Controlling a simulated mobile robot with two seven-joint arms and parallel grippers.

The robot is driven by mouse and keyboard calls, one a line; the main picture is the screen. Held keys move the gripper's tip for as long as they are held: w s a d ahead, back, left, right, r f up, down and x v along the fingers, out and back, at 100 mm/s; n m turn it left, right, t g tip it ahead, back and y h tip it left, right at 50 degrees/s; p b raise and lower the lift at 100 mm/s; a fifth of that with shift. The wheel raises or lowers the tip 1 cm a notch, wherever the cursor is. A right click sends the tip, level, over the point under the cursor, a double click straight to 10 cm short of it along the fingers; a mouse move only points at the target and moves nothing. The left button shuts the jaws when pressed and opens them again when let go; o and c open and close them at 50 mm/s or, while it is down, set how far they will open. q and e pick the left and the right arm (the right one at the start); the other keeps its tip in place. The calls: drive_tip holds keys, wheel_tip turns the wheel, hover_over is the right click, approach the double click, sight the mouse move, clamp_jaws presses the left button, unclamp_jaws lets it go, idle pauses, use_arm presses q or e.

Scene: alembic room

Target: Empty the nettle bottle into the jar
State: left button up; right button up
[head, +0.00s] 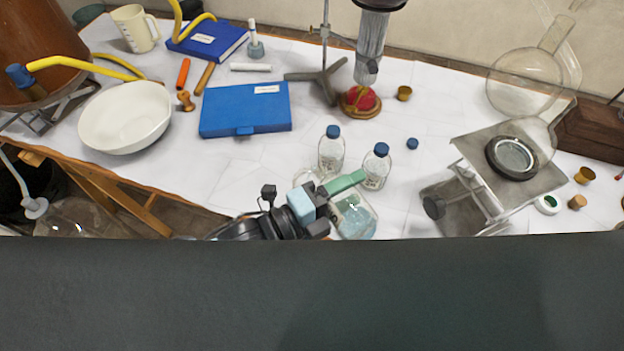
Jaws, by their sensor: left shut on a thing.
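My left gripper (343,192) reaches in over the table's front edge, its pale green finger lying against clear glass. It is shut on a glass vessel, taken as the nettle bottle, though finger and glass overlap too much to tell its outline or tilt. Clear glass with pale bluish contents (355,222) and a small green mark shows just below the finger. I cannot tell whether this is the bottle, the jar or both. A faint glass rim shows left of the finger. A loose blue cap (412,143) lies on the table. My right gripper is not in view.
Two blue-capped bottles (331,151) (376,168) stand close behind the gripper. A lab jack (482,190) and round flask (525,82) are at right. A blue case (245,109) and white bowl (125,118) are at left. A dark surface hides the near part.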

use_arm(q)
drive_tip(key=shift+r, duration=0.15)
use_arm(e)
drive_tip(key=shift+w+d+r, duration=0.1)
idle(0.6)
use_arm(q)
drive_tip(key=shift+w+r+n, duration=0.1)
drive_tip(key=shift+r+n, duration=0.05)
drive_tip(key=shift+n, duration=0.25)
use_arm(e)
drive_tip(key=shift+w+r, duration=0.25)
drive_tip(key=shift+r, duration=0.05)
use_arm(q)
drive_tip(key=shift+r+p, duration=0.1)
drive_tip(key=shift+p, duration=0.2)
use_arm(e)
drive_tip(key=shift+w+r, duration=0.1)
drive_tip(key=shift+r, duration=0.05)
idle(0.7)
use_arm(q)
drive_tip(key=shift+w+a+r+n, duration=0.1)
drive_tip(key=shift+r+n, duration=0.3)
drive_tip(key=shift+n, duration=0.4)
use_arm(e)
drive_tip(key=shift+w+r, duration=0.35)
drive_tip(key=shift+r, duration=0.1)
use_arm(q)
drive_tip(key=shift+p, duration=0.3)
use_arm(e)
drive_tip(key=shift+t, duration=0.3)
